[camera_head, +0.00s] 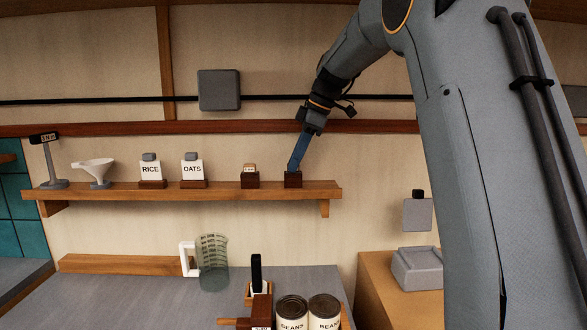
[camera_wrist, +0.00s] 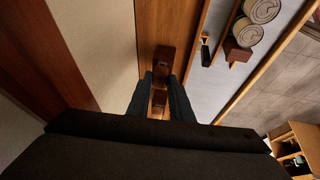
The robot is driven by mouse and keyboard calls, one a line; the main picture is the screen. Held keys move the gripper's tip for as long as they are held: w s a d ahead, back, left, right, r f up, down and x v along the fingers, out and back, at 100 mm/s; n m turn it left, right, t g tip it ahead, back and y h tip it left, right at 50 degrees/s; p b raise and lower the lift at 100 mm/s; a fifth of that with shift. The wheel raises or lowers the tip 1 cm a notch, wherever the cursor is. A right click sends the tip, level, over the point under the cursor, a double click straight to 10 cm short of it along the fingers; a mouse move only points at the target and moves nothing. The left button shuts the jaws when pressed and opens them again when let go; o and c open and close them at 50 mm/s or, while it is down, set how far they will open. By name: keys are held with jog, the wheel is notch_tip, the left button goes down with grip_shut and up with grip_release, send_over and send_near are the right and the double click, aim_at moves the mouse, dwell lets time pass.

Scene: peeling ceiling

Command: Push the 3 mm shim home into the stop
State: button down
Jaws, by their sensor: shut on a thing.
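My gripper (camera_head: 293,168) points down and left, its blue fingers reaching a dark brown block (camera_head: 293,181) near the right end of the wall shelf. In the wrist view my two fingers (camera_wrist: 161,80) frame a narrow gap, with what looks like that block (camera_wrist: 163,60) just beyond the tips. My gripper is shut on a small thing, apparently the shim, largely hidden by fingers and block. How far in it sits cannot be seen. A similar dark block (camera_head: 250,181) with a pale marked piece stands to the left. I cannot tell which part is the stop.
The shelf (camera_head: 220,190) also bears RICE (camera_head: 151,168) and OATS (camera_head: 193,168) cards, a white funnel (camera_head: 94,169) and a small display stand (camera_head: 50,162). Below are a jug (camera_head: 213,262), bean cans (camera_head: 292,312) and a black upright piece (camera_head: 256,272). A grey box (camera_head: 218,90) hangs above.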

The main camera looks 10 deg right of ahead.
notch_tip(320, 180, up, 9)
jog(key=p, duration=0.6)
jog(key=shift+f, duration=0.1)
dwell(0.6)
